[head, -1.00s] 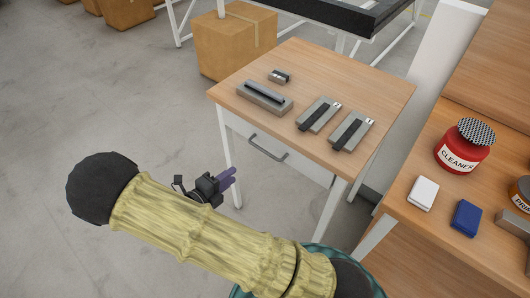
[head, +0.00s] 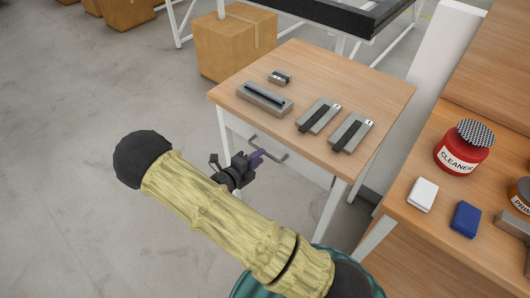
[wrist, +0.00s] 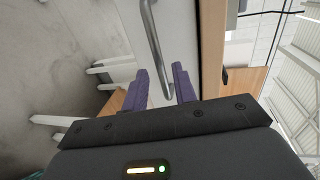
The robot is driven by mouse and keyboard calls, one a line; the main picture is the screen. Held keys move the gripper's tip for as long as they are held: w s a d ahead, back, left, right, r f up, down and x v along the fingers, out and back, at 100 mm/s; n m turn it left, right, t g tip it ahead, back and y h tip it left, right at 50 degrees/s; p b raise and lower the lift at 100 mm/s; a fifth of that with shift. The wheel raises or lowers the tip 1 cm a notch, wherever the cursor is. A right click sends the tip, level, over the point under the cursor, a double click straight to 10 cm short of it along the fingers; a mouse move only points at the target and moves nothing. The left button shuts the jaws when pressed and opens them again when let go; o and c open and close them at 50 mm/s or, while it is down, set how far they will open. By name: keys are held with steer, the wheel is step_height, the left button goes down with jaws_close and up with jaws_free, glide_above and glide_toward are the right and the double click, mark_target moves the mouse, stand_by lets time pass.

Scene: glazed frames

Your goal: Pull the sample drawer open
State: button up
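The sample drawer (head: 297,169) is a pale front under the wooden tabletop, and it looks shut. Its grey bar handle (head: 270,152) sticks out from the front. My gripper (head: 255,159) is at the left part of the handle and hides some of it. In the wrist view the two purple fingers of my gripper (wrist: 159,72) stand apart. The handle (wrist: 152,38) runs between them in the picture, with a gap on each side. Whether the fingertips reach around the bar in depth is hard to tell. The pale drawer front (wrist: 180,32) lies just beyond.
Several grey fixtures sit on the wooden tabletop (head: 375,87). A second bench at right holds a red cleaner jar (head: 461,152), a white box (head: 422,194) and a blue box (head: 466,217). A cardboard box (head: 228,45) stands behind. The floor at left is clear.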

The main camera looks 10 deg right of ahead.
steer(key=x, duration=0.4)
jaws_close()
steer(key=f+p+v, duration=0.2)
steer(key=v, duration=0.9)
steer(key=f+p+v, duration=0.3)
steer(key=v, duration=0.9)
steer(key=shift+s+a, duration=0.4)
steer(key=shift+a, duration=0.15)
steer(key=shift+r, duration=0.1)
jaws_free()
